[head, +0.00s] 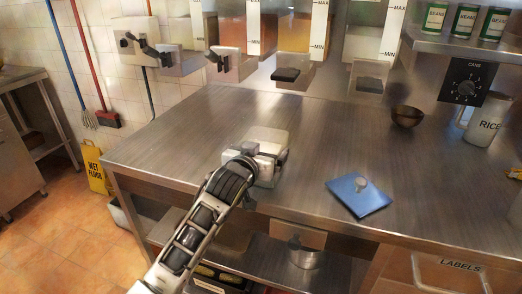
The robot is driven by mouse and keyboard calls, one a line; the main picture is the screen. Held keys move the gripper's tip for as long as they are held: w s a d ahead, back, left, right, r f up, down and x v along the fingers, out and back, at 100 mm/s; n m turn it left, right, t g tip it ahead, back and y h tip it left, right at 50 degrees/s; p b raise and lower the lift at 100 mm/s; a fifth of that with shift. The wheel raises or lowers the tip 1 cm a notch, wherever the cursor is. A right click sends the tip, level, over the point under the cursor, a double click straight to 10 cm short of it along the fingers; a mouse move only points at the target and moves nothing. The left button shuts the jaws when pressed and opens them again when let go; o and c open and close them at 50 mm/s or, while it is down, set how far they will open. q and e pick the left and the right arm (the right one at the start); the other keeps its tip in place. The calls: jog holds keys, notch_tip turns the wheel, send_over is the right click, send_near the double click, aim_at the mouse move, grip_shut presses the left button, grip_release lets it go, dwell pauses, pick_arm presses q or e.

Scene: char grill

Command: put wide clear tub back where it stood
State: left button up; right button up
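A pale, boxy thing (268,136), which looks like the wide clear tub, is on the steel counter left of the middle. My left gripper (260,153) is right at its near side, and my arm reaches up to it from the bottom left. The gripper body covers the near part of the tub. Its fingertips are hidden, so I cannot tell whether they are open or shut on the tub, or whether the tub is lifted off the counter. My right gripper is not in view.
A blue square (359,196) with a small pale object on it lies right of the tub. A brown bowl (407,116) and a RICE container (486,122) stand at the back right. Dispensers (291,74) overhang the counter's back edge. The counter's left part is clear.

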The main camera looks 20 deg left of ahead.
pick_arm(q)
jog(key=shift+r, duration=0.1)
jog(key=shift+s, duration=0.15)
jog(key=s+r, duration=0.3)
jog(key=s, duration=0.9)
jog(key=s+d+f+m+g+h, duration=0.1)
jog(key=s+f+g, duration=0.1)
jog(key=s+f, duration=0.8)
jog(key=s+d+f+m+g+h, duration=0.1)
jog(key=s+d+f+g, duration=0.1)
jog(key=s+f, duration=0.8)
notch_tip(320, 180, down, 6)
jog(key=shift+s+d+f+g, duration=0.1)
jog(key=shift+s+d+g, duration=0.15)
jog(key=shift+g, duration=0.55)
